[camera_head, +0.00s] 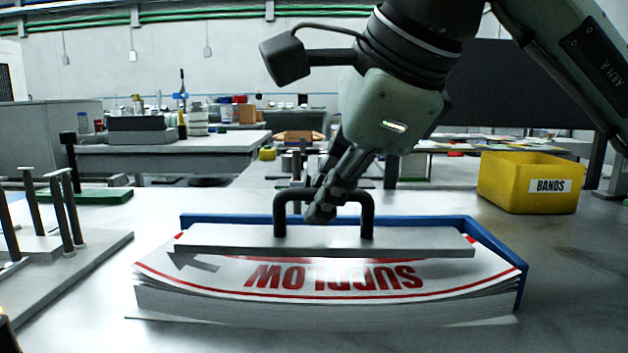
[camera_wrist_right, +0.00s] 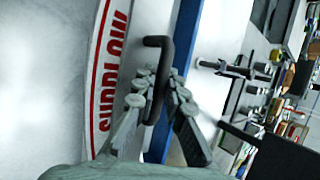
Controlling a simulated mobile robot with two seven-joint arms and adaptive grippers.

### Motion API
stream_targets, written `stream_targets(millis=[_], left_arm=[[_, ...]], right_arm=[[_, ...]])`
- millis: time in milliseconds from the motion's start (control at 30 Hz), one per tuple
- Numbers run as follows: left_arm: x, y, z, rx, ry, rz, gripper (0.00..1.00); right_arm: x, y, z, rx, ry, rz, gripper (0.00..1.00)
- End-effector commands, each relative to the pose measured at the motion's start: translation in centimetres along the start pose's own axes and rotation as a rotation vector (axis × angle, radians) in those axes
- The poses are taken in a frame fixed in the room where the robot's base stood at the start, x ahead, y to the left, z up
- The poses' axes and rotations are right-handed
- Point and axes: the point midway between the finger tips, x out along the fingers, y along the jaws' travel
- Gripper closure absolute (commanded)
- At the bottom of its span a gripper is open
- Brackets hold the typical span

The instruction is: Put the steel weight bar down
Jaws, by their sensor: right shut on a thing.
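The steel weight bar (camera_head: 400,241) is a long flat grey bar with a black arched handle (camera_head: 366,215). It lies across the back part of a stack of curved labels (camera_head: 320,307) with red print, or just above it; I cannot tell whether it touches. My right gripper (camera_head: 322,208) comes down from above and is shut on the handle. The right wrist view shows its fingers (camera_wrist_right: 155,105) on either side of the black handle (camera_wrist_right: 158,42). A blue frame (camera_head: 495,240) stands behind the stack and at its right. My left gripper is not in view.
A yellow box marked BANDS (camera_head: 500,190) stands on the table at the right. At the left is a grey plate with several upright posts (camera_head: 70,210). The table in front of the box is clear. Other benches stand behind.

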Motion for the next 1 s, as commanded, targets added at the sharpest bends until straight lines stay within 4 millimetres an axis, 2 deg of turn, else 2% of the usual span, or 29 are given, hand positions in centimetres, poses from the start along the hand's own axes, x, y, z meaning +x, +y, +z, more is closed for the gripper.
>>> stream_targets(millis=[233,1000], left_arm=[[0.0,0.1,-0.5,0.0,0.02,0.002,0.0],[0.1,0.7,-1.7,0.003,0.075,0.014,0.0]], right_arm=[[2.1,1.4,-0.8,0.002,-0.003,-0.005,1.0],[2.3,1.5,-0.8,0.002,-0.004,-0.006,1.0]])
